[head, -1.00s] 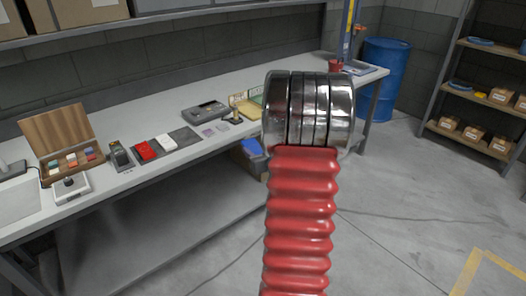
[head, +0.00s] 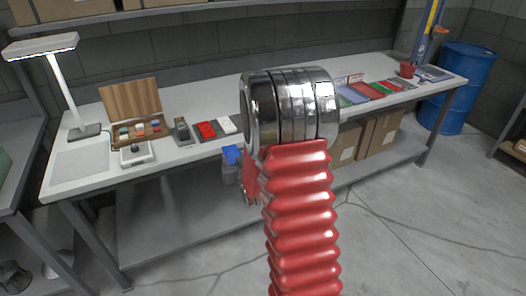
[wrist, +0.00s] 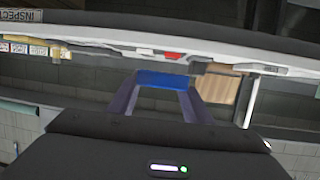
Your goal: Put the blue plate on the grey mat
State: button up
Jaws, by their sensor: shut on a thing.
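My gripper (wrist: 160,100) is shut on the blue plate (wrist: 163,79), which spans its two fingers in the wrist view. In the head view the blue plate (head: 231,155) shows just in front of the bench edge, left of my arm, which hides part of the gripper. A dark grey mat (head: 218,136) lies on the bench behind it, its right part hidden by my arm. A red plate (head: 206,129) and a white plate (head: 227,123) lie on that mat. The plate is apart from the mat.
A small grey device (head: 181,131), an open wooden box (head: 140,128) and a white device (head: 137,154) stand left of the mat. Farther left are a light grey pad (head: 80,163) and a lamp (head: 83,131). Cardboard boxes (head: 380,131) sit under the bench.

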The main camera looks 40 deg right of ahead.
jog(key=w+a+f+n+y, duration=0.1)
jog(key=w+a+n+y, duration=0.1)
jog(key=a, duration=1)
jog(key=w+a+f+n+y, duration=0.1)
jog(key=a+y, duration=0.1)
jog(key=a, duration=1.1)
jog(key=shift+w+a+f+n+t+y, duration=0.25)
jog(key=shift+w+f+n+t+y, duration=0.05)
jog(key=shift+w+f+n+t, duration=0.1)
jog(key=shift+s, duration=0.15)
